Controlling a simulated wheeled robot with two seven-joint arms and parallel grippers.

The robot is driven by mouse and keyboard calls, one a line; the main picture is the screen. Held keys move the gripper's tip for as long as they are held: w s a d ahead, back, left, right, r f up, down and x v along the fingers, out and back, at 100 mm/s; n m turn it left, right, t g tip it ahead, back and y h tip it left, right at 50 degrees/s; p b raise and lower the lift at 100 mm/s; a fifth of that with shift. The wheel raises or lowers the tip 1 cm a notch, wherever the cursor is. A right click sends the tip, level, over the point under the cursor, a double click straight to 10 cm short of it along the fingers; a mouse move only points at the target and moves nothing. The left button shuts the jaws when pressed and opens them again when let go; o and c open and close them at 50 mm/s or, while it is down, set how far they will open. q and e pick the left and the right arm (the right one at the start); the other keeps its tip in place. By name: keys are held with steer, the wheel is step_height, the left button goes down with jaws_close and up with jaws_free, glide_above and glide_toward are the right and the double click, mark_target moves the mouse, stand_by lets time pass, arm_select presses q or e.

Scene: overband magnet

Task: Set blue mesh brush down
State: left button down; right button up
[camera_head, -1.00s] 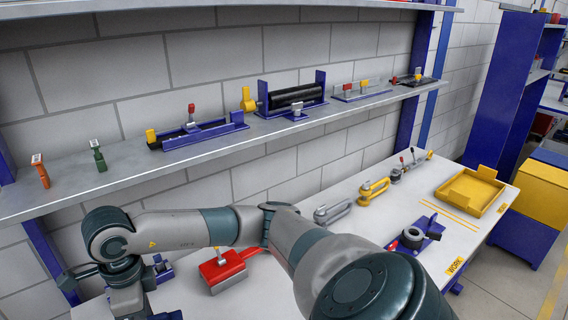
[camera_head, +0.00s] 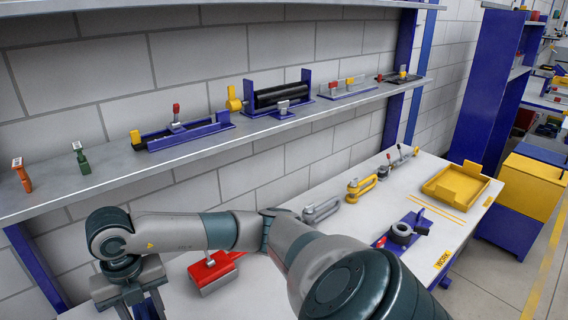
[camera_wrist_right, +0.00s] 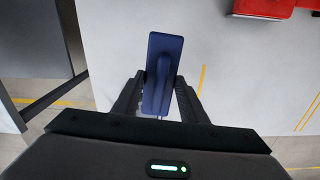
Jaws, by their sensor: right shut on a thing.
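The blue mesh brush (camera_wrist_right: 164,75) is a flat, dark blue rectangular piece with a raised handle in the right wrist view. My right gripper (camera_wrist_right: 158,92) is shut on its handle, one dark finger on each side. The brush is above the pale bench top; I cannot tell whether it touches the bench. In the head view my right arm reaches across to the lower left, where the right gripper (camera_head: 138,300) points down at the bottom edge. The brush is not clearly visible there. My left gripper is in neither current view.
A red block-like tool (camera_head: 212,272) lies on the bench right of the gripper; it shows in the wrist view (camera_wrist_right: 264,8). Shackles (camera_head: 362,187), a blue fixture (camera_head: 405,232) and a yellow tray (camera_head: 456,186) stand farther right. A loaded shelf (camera_head: 110,178) runs above.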

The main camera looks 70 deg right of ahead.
steer(key=m, duration=0.2)
steer(key=d+m, duration=0.1)
steer(key=m, duration=0.2)
steer(key=shift+w+d+f+m, duration=0.1)
steer(key=shift+d+f+m, duration=0.05)
steer(key=shift+f+m, duration=0.25)
steer(key=m, duration=0.2)
steer(key=d+m, duration=0.1)
steer(key=m, duration=0.3)
steer(key=shift+w+d+f, duration=0.1)
steer(key=shift+d+f, duration=0.2)
steer(key=shift+f, duration=0.1)
steer(key=w+f, duration=0.3)
steer(key=w, duration=0.2)
steer(key=w+a+f+p, duration=0.1)
steer(key=w+f, duration=0.3)
steer(key=w, duration=0.2)
steer(key=shift+w+a, duration=0.15)
steer(key=shift+w, duration=0.15)
steer(key=shift+f+p, duration=0.1)
steer(key=shift+p, duration=0.25)
step_height(320, 180, down, 3)
steer(key=shift+f+p, duration=0.2)
steer(key=shift+p, duration=0.55)
steer(key=shift+f, duration=0.2)
steer(key=shift+f, duration=0.15)
